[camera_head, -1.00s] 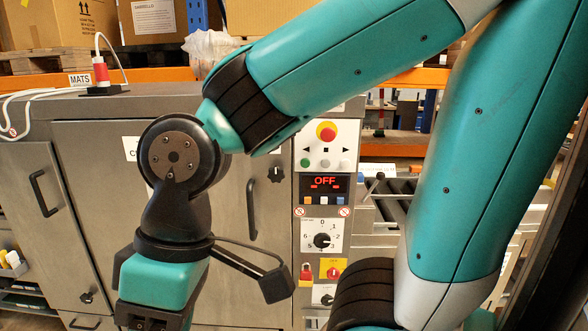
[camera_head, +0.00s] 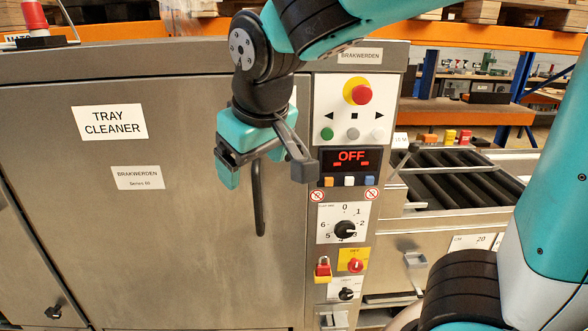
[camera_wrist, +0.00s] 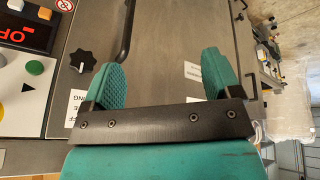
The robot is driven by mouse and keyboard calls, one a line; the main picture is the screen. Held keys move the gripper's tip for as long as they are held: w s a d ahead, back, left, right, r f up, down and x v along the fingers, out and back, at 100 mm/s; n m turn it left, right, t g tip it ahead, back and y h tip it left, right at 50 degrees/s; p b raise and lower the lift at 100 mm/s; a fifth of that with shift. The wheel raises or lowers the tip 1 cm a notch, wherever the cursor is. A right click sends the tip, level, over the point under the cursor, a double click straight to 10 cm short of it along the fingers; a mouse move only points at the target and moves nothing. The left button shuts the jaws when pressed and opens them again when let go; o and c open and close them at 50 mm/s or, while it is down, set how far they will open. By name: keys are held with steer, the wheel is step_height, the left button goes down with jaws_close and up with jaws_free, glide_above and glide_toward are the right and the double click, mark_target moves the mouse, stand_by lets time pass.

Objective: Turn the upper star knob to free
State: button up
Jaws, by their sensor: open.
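A black star knob (camera_wrist: 83,61) shows in the wrist view on the grey metal front, with a white label (camera_wrist: 76,105) partly hidden beside it. It lies left of my gripper (camera_wrist: 162,75), outside the fingers and apart from them. The gripper is open, with two teal padded fingers and nothing between them. In the head view my gripper (camera_head: 250,163) hangs before the tray cleaner's door, left of the control panel; that knob is not visible there, apparently hidden behind my arm. Another star knob (camera_head: 53,312) sits low on the left.
A black door handle (camera_head: 260,198) stands close below my gripper. A roller conveyor (camera_head: 456,177) lies to the right.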

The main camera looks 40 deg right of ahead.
steer(key=w+d+r+m+t+h+b, duration=0.2)
steer(key=w+d+r+m+h+b, duration=0.1)
steer(key=w+d+m+h+b, duration=0.45)
steer(key=shift+y, duration=0.65)
steer(key=x, duration=0.5)
steer(key=s+d+x, duration=0.1)
steer(key=x, duration=0.4)
steer(key=s+x, duration=0.1)
steer(key=x, duration=0.4)
steer(key=shift+w+d+f+p, duration=0.2)
steer(key=shift+d+f+p, duration=0.15)
steer(key=shift+f, duration=0.1)
steer(key=shift+c, duration=0.5)
steer(key=c, duration=0.8)
